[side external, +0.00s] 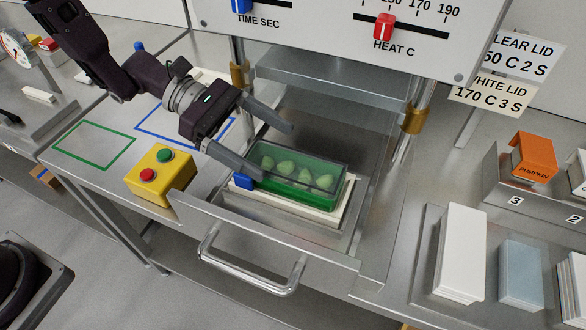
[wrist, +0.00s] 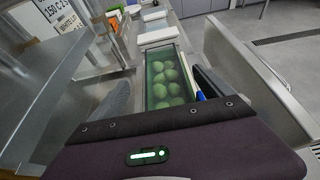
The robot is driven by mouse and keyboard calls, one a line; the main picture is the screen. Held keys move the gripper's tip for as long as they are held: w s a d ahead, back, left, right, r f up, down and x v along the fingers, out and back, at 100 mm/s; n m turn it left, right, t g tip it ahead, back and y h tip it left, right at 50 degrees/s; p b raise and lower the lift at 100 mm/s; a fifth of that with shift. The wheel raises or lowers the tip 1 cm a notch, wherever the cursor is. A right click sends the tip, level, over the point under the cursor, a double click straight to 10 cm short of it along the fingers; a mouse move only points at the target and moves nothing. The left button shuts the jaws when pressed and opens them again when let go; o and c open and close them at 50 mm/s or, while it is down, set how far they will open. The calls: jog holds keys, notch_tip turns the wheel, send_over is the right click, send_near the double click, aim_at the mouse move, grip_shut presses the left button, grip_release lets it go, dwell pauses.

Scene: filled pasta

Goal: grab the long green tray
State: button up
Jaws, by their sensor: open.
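The long green tray (side external: 297,178) sits on a white block in the machine's pulled-out drawer. It holds several pale green filled pasta pieces under what looks like a clear cover. It also shows in the wrist view (wrist: 162,75), straight ahead between the fingers. My gripper (side external: 277,152) is open at the tray's left end. One finger is on the far side and the other on the near side, close to the tray's left corner. I cannot tell whether either finger touches the tray.
The drawer (side external: 265,235) has a front handle. A yellow button box (side external: 160,172) stands to the left. The heat and time panel (side external: 360,35) hangs above. Stacks of white lids (side external: 460,252) and bluish lids (side external: 520,272) stand at the right, with an orange pumpkin box (side external: 534,155) behind.

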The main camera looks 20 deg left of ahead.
aim_at(286, 162)
jog(key=x, duration=0.6)
jog(key=shift+s+f, duration=0.25)
jog(key=shift+f, duration=0.05)
jog(key=c, duration=1.7)
